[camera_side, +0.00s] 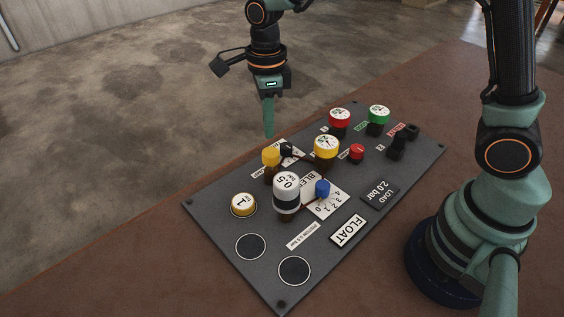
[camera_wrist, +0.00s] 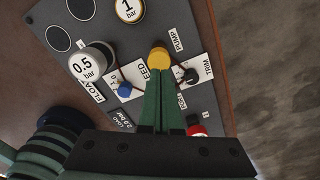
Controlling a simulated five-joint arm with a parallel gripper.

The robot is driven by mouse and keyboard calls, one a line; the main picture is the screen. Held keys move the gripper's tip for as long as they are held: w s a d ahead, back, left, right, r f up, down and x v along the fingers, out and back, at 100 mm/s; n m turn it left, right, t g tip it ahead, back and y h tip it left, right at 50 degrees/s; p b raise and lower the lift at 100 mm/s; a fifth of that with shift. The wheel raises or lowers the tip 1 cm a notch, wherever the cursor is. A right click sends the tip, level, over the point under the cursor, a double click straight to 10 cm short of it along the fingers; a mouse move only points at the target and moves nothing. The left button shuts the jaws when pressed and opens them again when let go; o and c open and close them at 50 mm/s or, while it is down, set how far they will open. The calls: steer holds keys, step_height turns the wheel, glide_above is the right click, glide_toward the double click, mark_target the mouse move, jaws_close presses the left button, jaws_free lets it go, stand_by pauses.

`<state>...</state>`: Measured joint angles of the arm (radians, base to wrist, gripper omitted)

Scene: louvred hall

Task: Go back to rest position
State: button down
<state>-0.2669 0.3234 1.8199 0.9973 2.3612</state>
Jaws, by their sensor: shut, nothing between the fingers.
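My gripper (camera_side: 268,117) hangs fingers down above the far left edge of the dark panel (camera_side: 222,209). It is shut and empty, and in the side view its tip stands apart from the panel parts. In the wrist view the closed green fingers (camera_wrist: 161,92) point toward the yellow knob (camera_wrist: 159,57), which also shows in the side view (camera_side: 271,156). I cannot tell the exact gap from the wrist view. The fingers hide part of the panel behind them.
The panel lies on a brown table (camera_side: 120,255). Two round recesses are empty.

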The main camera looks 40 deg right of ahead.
steer(key=shift+r, duration=0.4)
steer(key=shift+d+r, duration=0.15)
steer(key=shift+r, duration=0.05)
steer(key=s+d+r+n+t, duration=0.2)
steer(key=s+d+r+n, duration=0.2)
steer(key=n, duration=0.7)
steer(key=s+d+r+n+t, duration=0.3)
steer(key=s+d+r+n, duration=0.2)
steer(key=n, duration=0.7)
steer(key=shift+s+d+r+t, duration=0.3)
steer(key=shift+s+d, duration=0.45)
steer(key=shift+s, duration=0.25)
